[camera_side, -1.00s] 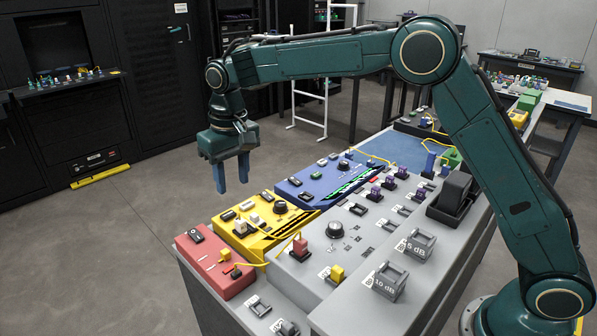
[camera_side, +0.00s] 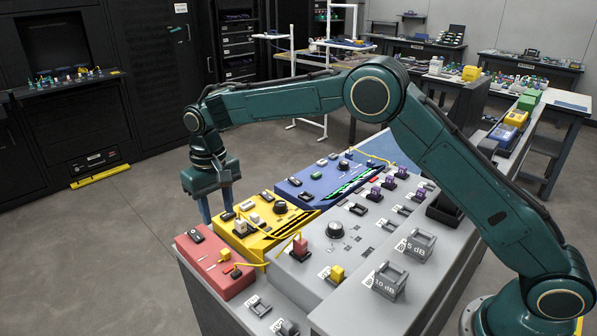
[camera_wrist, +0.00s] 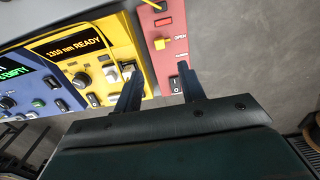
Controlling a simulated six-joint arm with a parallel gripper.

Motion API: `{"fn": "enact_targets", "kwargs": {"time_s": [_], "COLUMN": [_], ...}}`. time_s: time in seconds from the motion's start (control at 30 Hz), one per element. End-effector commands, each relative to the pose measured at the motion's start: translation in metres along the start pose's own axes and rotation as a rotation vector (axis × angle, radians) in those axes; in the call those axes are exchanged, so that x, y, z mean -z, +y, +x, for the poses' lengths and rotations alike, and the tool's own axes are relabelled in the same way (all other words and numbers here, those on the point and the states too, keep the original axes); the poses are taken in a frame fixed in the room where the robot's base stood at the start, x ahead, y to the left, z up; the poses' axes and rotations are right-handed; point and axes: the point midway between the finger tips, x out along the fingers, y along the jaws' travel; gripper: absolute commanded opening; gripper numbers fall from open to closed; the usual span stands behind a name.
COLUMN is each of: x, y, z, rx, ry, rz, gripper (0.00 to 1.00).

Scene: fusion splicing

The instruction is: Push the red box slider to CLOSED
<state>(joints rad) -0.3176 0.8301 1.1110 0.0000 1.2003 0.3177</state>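The red box (camera_side: 213,275) sits at the front left corner of the bench in the side view, and at the upper middle in the wrist view (camera_wrist: 152,62). A small yellow block (camera_wrist: 159,43), apparently its slider knob, stands beside the OPEN and CLOSED labels, nearer the OPEN one. It also shows in the side view (camera_side: 225,254). My gripper (camera_side: 216,203) is open and empty, pointing down beyond the red box, by the yellow box's outer end. In the wrist view its fingers (camera_wrist: 161,82) are apart; the right one is close to the black rocker switch (camera_wrist: 176,82).
The yellow box (camera_side: 262,226) reading "1310 nm READY" stands beside the red box, with the blue box (camera_side: 318,180) past it. A yellow cable runs to the red box. The grey panel (camera_side: 320,262) carries a knob and several connectors. Open floor lies left of the bench.

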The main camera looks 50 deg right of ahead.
Motion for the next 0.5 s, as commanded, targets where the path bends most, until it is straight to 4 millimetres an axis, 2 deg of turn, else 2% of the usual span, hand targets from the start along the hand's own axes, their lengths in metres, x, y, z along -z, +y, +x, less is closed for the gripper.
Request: {"fn": "enact_targets", "kwargs": {"time_s": [0.5], "x": [-0.001], "y": [0.000], "z": [0.079], "rx": [-0.001], "ry": [-0.003], "rz": [0.000], "gripper": [0.40]}}
